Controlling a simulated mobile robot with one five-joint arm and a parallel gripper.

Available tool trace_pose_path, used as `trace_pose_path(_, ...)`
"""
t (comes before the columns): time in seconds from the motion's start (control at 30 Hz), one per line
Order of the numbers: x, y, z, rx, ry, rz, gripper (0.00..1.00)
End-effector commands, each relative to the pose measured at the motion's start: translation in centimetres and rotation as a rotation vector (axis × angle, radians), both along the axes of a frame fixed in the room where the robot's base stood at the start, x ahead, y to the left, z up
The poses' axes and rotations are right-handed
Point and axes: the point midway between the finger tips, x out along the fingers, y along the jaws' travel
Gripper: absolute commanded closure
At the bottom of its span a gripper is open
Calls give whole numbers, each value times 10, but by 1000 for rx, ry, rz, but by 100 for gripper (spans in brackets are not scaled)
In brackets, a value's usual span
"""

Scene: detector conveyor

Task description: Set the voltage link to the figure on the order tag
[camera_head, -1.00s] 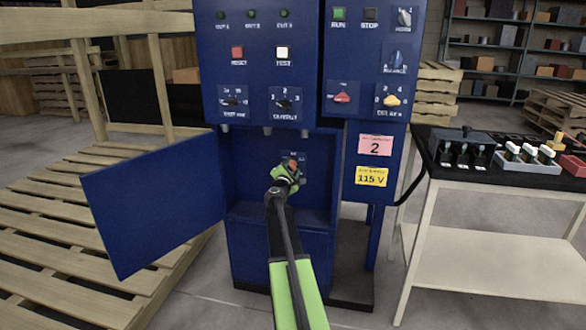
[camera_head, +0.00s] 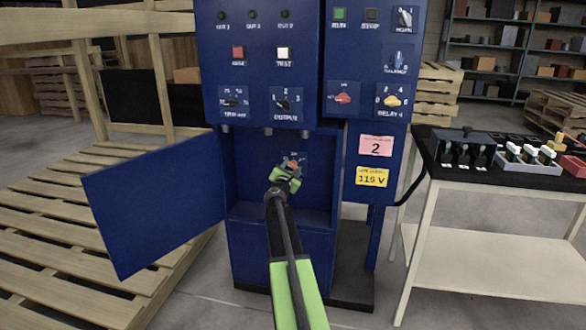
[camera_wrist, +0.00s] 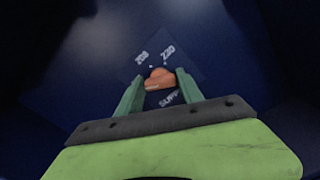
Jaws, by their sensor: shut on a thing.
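The voltage link is an orange-red knob (camera_head: 292,163) on a small blue plate inside the open lower compartment of the blue cabinet. In the wrist view the knob (camera_wrist: 158,79) sits between the green fingers of my gripper (camera_wrist: 158,92), which is shut on it. My gripper (camera_head: 285,178) hides part of the plate in the head view. The plate shows pale figures that look like 208 and 230, and part of a word starting SUPP. I cannot tell which figure the knob points at. A yellow tag (camera_head: 372,177) on the cabinet's right side reads 115 V.
A pink tag (camera_head: 376,146) reading 2 is above the yellow one. The blue compartment door (camera_head: 155,205) hangs open at left. Other knobs and buttons fill the upper panels. A table (camera_head: 490,245) with small parts stands at right, and pallets (camera_head: 75,240) lie at left.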

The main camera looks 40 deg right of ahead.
Motion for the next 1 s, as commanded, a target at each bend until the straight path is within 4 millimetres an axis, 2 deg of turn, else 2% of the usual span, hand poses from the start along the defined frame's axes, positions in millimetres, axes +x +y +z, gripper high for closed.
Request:
trace_pose_path(0.2, 4, 4, 0, -1, 1, 13, 97)
trace_pose_path(0.23, 4, 4, 0, -1, 1, 13, 55)
trace_pose_path(0.4, 3, 3, 0, -1, 1, 9, 35)
trace_pose_path(0.67, 1, 1, 0, 0, 0, 4, 35)
trace_pose_path(0.77, -3, 7, 0, 0, 0, 4, 35)
trace_pose_path(0.87, -13, 23, 0, 0, 0, 4, 35)
trace_pose_path(1.0, -35, 56, 0, 0, 0, 4, 35)
